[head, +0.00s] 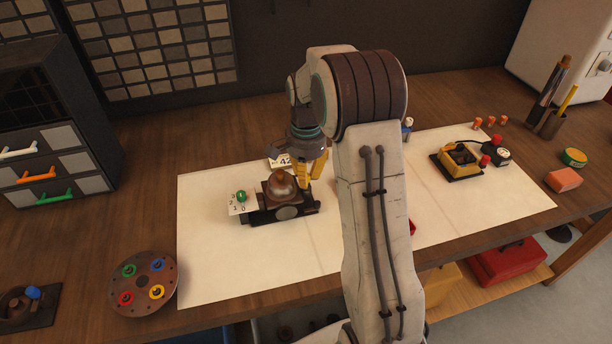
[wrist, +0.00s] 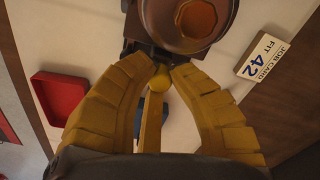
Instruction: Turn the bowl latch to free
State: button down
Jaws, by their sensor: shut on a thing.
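A dark brown carburettor-like unit (head: 282,190) with a rounded copper top sits on a black base on the pale mat. A green knob (head: 241,196) stands at its left by a small numbered card. My gripper (head: 313,172), with yellow fingers, is at the unit's right side. My arm and fingers hide the latch in the head view.
A job card reading 42 (wrist: 264,55) lies beside the unit. A red tray (wrist: 61,97) is on the mat. A round dish with coloured rings (head: 144,283) stands front left, a yellow box (head: 458,158) right. The mat's front left is clear.

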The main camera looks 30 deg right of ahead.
jog(key=shift+f+n, duration=0.1)
jog(key=shift+n, duration=1.3)
jog(key=c, duration=1.1)
grip_release()
notch_tip(320, 180, up, 12)
jog(key=shift+r, duration=0.1)
